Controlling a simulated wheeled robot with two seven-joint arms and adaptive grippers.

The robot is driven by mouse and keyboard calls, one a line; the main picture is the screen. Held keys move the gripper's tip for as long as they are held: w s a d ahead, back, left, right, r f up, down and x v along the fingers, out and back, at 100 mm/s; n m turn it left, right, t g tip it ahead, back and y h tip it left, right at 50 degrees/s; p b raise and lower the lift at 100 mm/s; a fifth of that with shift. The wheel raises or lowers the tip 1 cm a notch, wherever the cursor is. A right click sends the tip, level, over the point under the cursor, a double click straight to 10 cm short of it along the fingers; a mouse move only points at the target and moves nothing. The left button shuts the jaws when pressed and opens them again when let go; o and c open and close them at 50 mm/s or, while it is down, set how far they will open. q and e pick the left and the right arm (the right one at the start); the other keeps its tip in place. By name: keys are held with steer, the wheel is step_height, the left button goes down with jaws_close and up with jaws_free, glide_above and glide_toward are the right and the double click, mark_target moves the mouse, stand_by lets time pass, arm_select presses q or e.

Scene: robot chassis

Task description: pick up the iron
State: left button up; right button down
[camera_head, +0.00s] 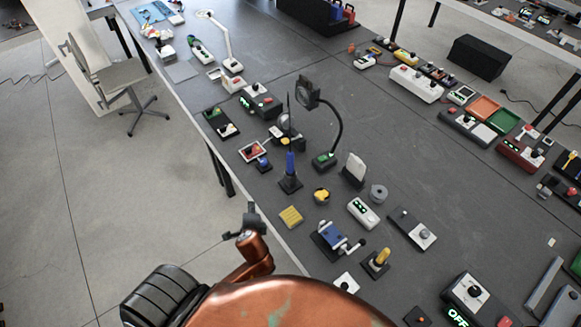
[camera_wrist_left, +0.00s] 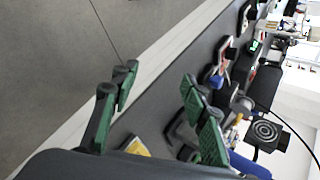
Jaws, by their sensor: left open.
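The iron (camera_head: 290,163) looks like a soldering iron with a blue handle, a yellow collar and a thin dark shaft pointing up. It stands upright in a small black stand (camera_head: 290,186) near the table's left edge in the head view. In the left wrist view, a blue and yellow part at the lower right looks like the iron (camera_wrist_left: 250,166), partly cut off and hidden by the gripper. My left gripper (camera_head: 251,221) is over the table's left edge, nearer to me than the iron and apart from it. Its green fingers (camera_wrist_left: 158,88) are spread and empty. My right gripper is not visible.
A yellow sponge (camera_head: 291,217) lies near the table edge.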

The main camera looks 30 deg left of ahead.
mark_target(290, 162)
arm_select(q)
steer(key=w+d+r+m+t, duration=0.3)
steer(key=w+r+m+t, duration=0.3)
steer(key=m, duration=0.4)
steer(key=w+d+r+m+t, duration=0.35)
steer(key=w+r+m, duration=0.25)
steer(key=w+m, duration=0.3)
steer(key=shift+m, duration=0.3)
steer(key=x, duration=0.6)
steer(key=shift+w+d+r, duration=0.1)
steer(key=shift+w+r, duration=0.15)
steer(key=shift+w, duration=0.5)
jaws_close()
